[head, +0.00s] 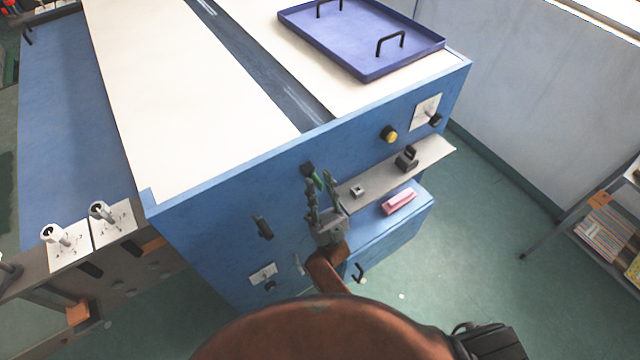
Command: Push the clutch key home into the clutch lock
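My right gripper (319,183) is at the blue front panel, its two fingers pointing up and away from me. A small green piece, which looks like the clutch key (318,181), shows between the fingertips. Whether the fingers press on it is too small to tell. Just past the tips is a small dark block on the panel (307,168), possibly the clutch lock. I cannot tell how deep the key sits in it, as the fingers partly cover this spot. My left gripper is not in view.
Right of the gripper, a grey shelf (432,157) holds a black clamp-like part (407,159) and a small metal block (358,191). Below it is a pink box (398,201). A yellow button (389,134) and a dark handle (262,227) are on the panel. A blue tray (340,38) lies on top.

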